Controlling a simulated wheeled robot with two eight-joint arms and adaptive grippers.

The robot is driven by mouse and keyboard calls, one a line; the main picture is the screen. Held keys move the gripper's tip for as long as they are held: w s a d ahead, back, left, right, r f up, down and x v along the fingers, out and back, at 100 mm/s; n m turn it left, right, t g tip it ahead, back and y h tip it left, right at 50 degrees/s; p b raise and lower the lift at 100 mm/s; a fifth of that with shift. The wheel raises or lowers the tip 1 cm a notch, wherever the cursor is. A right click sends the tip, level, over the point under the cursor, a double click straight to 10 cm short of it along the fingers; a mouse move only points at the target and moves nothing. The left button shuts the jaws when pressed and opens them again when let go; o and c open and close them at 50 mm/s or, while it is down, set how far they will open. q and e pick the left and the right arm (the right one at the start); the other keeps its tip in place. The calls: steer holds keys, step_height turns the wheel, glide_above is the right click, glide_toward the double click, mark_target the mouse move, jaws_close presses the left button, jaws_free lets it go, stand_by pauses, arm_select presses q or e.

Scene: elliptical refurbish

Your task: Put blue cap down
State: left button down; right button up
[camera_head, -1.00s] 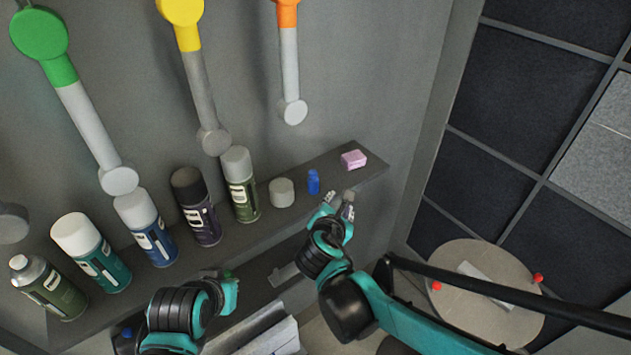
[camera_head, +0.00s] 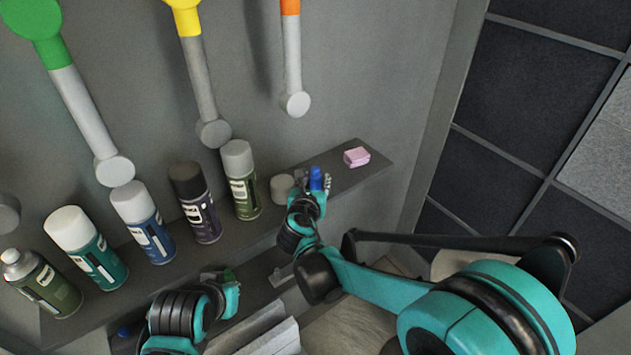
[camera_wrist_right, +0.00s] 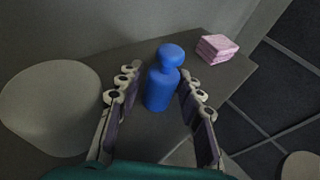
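A small blue piece (camera_head: 316,178), shaped like a short bottle with a rounded top, stands upright on the shelf. It also shows in the right wrist view (camera_wrist_right: 160,88). I cannot tell if it is the blue cap. My right gripper (camera_head: 314,187) is open, with one finger on each side of the blue piece; gaps show between it and the fingers in the right wrist view. My left gripper (camera_head: 231,287) is low in front of the shelf, beside something green; its fingers are too hidden to judge.
A pale grey cylinder (camera_head: 282,187) stands left of the blue piece. A pink block (camera_head: 356,157) lies to its right on the shelf (camera_head: 372,172). Several spray cans (camera_head: 153,232) line the shelf further left. Another blue thing (camera_head: 123,332) is low at left.

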steer(key=shift+r, duration=0.1)
steer(key=shift+s, duration=0.1)
steer(key=c, duration=0.6)
